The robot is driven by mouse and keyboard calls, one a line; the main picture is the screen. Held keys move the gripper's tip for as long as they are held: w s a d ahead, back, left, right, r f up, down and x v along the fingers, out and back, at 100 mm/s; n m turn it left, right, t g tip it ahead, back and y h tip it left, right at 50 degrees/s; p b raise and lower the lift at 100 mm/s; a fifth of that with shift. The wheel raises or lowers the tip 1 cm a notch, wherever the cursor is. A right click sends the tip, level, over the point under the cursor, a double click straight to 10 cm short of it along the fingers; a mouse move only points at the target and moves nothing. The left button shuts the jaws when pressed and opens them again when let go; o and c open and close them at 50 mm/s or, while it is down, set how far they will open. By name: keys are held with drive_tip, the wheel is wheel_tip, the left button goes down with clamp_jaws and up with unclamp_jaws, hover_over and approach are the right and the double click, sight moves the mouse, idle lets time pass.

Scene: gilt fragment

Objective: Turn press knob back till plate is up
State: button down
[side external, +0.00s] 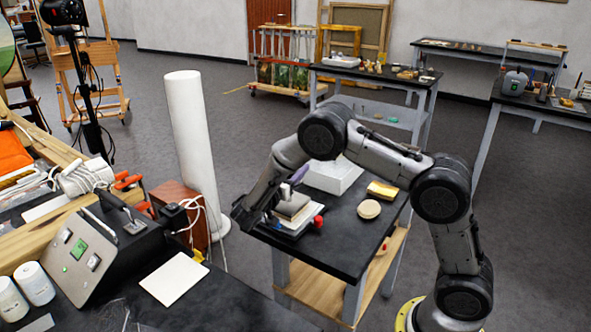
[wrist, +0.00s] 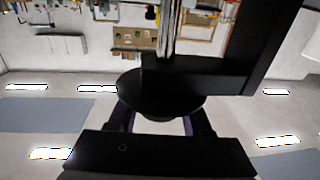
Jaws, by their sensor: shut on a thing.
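In the side view, the small press (side external: 291,212) stands on the near left part of the black table, with a pale block and a white base. My gripper (side external: 292,185) is at its top, with a purple part showing. In the wrist view, a dark round disc (wrist: 160,100), which looks like the press knob, sits below a shiny metal post (wrist: 170,35) and beside a black arm. My gripper's purple fingers (wrist: 160,124) reach the disc from both sides, shut on it. Their contact points are partly hidden. I cannot tell the plate's height.
The black table (side external: 345,235) also holds a white box (side external: 332,176), a yellow block (side external: 382,190) and a round pale dish (side external: 369,209). A tall white cylinder (side external: 194,140) stands left of the table. A cluttered workbench (side external: 225,300) fills the front left.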

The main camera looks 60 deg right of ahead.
drive_tip(key=n+t+y, duration=0.1)
drive_tip(key=n+t, duration=0.1)
drive_tip(key=n+t+y, duration=0.1)
drive_tip(key=t, duration=0.2)
drive_tip(key=w+n+t+y, duration=0.1)
drive_tip(key=n+t, duration=0.1)
drive_tip(key=t, duration=0.1)
drive_tip(key=shift+a+n, duration=0.25)
drive_tip(key=shift+n, duration=0.05)
drive_tip(key=shift+w+a+n+t+y, duration=0.15)
drive_tip(key=shift+w+n+t+y, duration=0.05)
drive_tip(key=shift+n+t+y, duration=0.65)
drive_tip(key=shift+w+a+n+t+y, duration=0.15)
drive_tip(key=shift+n+t+y, duration=0.6)
drive_tip(key=shift+t+y, duration=0.2)
drive_tip(key=shift+w+a+n+t+y, duration=0.15)
drive_tip(key=shift+w+n+t+y, duration=0.05)
drive_tip(key=shift+n+t+y, duration=0.65)
drive_tip(key=shift+t+y, duration=0.25)
drive_tip(key=shift+y, duration=0.1)
drive_tip(key=shift+c, duration=1.7)
unclamp_jaws()
drive_tip(key=v, duration=1.4)
drive_tip(key=shift+w, duration=0.1)
